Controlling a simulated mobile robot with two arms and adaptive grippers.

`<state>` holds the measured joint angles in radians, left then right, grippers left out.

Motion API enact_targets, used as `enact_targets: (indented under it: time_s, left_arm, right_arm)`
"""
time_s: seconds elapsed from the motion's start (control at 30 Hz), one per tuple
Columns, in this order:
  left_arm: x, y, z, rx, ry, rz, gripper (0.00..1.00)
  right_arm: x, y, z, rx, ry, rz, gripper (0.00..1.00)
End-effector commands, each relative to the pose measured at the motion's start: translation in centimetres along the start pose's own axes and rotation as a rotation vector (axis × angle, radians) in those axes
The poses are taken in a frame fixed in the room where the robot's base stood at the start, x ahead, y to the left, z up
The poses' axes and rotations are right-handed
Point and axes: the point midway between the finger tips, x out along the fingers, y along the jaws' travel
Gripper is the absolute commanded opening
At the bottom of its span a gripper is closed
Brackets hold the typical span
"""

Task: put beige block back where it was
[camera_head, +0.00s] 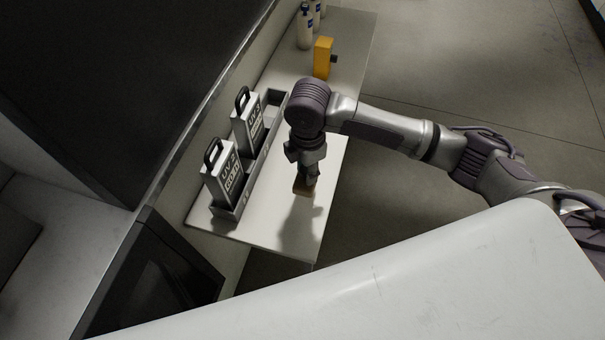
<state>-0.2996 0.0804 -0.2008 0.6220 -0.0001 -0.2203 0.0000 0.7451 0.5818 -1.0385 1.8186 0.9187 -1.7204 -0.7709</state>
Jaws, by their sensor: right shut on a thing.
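The beige block (300,188) is a small brown-beige piece at the lower end of my right gripper (309,181), over the white table (262,222). My right gripper points down and is shut on the block; the fingers hide part of it. I cannot tell whether the block touches the table top. My left gripper is not in view.
A grey rack (239,207) left of my right gripper holds two grey cases with black handles (222,180) (247,122). A yellow block-shaped object (322,58) and several white bottles (305,27) stand farther back. The table's near end is clear.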

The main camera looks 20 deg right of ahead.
Motion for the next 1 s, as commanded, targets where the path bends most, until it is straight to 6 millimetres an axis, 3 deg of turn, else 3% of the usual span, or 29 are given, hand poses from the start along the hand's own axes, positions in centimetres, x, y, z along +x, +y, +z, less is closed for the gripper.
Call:
enact_targets:
  time_s: [0.13, 0.47, 0.87, 0.9, 1.0]
  left_arm:
    - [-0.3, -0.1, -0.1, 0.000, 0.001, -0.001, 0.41]
    - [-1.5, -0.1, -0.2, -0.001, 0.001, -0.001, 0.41]
    - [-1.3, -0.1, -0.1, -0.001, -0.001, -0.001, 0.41]
    - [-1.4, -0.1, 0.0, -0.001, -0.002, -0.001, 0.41]
    - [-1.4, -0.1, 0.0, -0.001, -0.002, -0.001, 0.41]
  right_arm:
    - [0.7, 1.1, -0.6, 0.001, -0.001, 0.000, 0.00]
    - [4.5, 1.1, -0.6, 0.001, -0.001, 0.000, 0.00]
    - [5.1, 1.1, -0.6, 0.001, -0.001, 0.001, 0.00]
    - [5.1, 1.1, -0.6, 0.001, -0.001, 0.001, 0.36]
    - [5.1, 1.1, -0.6, 0.001, -0.001, 0.001, 0.52]
